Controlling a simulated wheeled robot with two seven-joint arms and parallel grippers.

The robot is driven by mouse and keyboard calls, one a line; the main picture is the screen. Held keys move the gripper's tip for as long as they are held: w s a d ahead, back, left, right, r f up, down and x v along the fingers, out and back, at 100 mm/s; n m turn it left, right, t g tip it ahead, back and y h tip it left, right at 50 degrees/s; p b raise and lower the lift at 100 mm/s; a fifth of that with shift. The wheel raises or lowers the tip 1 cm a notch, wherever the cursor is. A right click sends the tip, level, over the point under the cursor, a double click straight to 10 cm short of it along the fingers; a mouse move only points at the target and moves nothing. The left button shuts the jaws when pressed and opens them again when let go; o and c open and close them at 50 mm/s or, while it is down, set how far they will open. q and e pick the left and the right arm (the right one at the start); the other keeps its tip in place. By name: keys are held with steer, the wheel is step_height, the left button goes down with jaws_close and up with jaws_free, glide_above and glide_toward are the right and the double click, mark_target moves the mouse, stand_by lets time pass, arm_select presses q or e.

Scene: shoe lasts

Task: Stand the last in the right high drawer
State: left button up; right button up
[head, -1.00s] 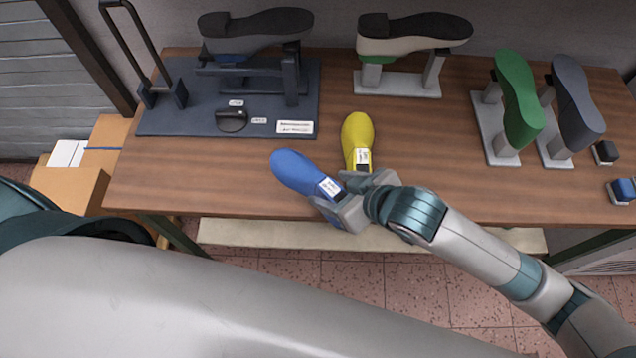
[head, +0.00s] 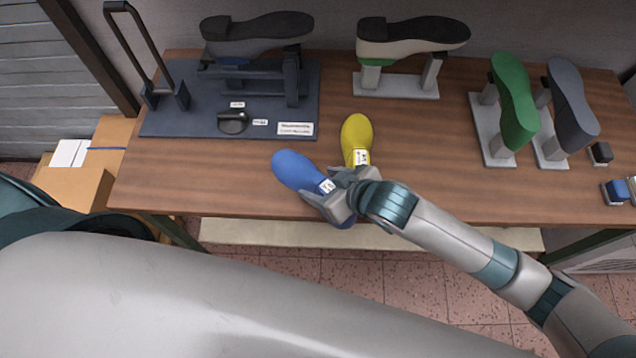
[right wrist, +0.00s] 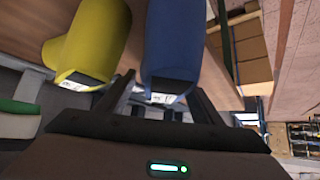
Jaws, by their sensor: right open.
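A blue last (head: 296,168) with a white label lies on the wooden table near its front edge. A yellow last (head: 356,133), also labelled, lies just to its right. My right gripper (head: 328,190) is open, with its fingers on either side of the labelled end of the blue last. In the right wrist view the blue last (right wrist: 172,45) reaches between the two open fingers, and the yellow last (right wrist: 92,38) lies outside them to the left. I cannot tell whether the fingers touch the blue last. My left gripper is out of view. No drawer shows clearly.
A dark press base (head: 190,115) with a shoe and a knob fills the back left. A shoe on a stand (head: 413,40) is at the back. Green (head: 514,100) and grey (head: 573,105) soles on stands are at the right. Small blocks (head: 602,153) lie at the right edge.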

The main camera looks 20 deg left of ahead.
mark_target(318, 178)
steer(key=shift+x, duration=0.85)
jaws_close()
steer(key=shift+r, duration=0.1)
steer(key=shift+r, duration=0.1)
step_height(318, 178, up, 8)
steer(key=shift+r+b, duration=0.15)
steer(key=shift+b, duration=0.8)
steer(key=shift+r, duration=0.75)
